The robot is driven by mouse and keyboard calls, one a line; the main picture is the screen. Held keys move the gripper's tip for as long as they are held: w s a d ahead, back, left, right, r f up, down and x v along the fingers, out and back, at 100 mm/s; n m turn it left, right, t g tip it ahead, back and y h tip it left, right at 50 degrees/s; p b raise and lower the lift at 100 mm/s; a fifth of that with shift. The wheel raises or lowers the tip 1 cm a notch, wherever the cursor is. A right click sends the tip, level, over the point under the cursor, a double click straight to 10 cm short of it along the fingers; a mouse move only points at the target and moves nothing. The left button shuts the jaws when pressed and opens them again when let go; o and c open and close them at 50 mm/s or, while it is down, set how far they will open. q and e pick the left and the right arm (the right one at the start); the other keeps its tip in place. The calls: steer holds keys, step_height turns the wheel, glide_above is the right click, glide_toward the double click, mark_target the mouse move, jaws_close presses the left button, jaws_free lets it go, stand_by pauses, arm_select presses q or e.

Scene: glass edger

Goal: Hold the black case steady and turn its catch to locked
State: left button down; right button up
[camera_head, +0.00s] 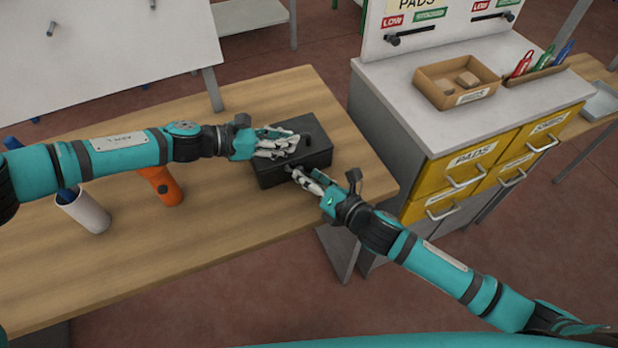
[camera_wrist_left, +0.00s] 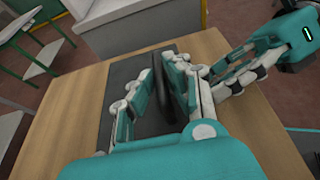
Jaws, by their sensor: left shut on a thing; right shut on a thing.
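The black case (camera_head: 319,157) lies flat on the wooden table near its right end. In the left wrist view its dark lid (camera_wrist_left: 122,78) shows under the fingers. My left gripper (camera_head: 291,146) is over the lid, shut on a raised black handle (camera_wrist_left: 157,75) that stands between its fingers. My right gripper (camera_head: 295,173) reaches in from the lower right and is shut at the case's front face, on the catch. The fingers cover the catch, so its position cannot be seen. The right fingers also show in the left wrist view (camera_wrist_left: 218,94).
An orange cylindrical thing (camera_head: 160,185) and a white cup (camera_head: 84,212) with a blue item stand on the wooden table (camera_head: 215,245) at left. A grey-topped cabinet (camera_head: 395,105) with yellow drawers stands right of the table, bearing a brown tray (camera_head: 440,93). The front table area is clear.

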stand_by(0.4)
steer(key=o, duration=1.2)
steer(key=shift+f, duration=0.1)
steer(key=shift+d, duration=0.1)
steer(key=shift+v, duration=4)
steer(key=shift+w, duration=0.1)
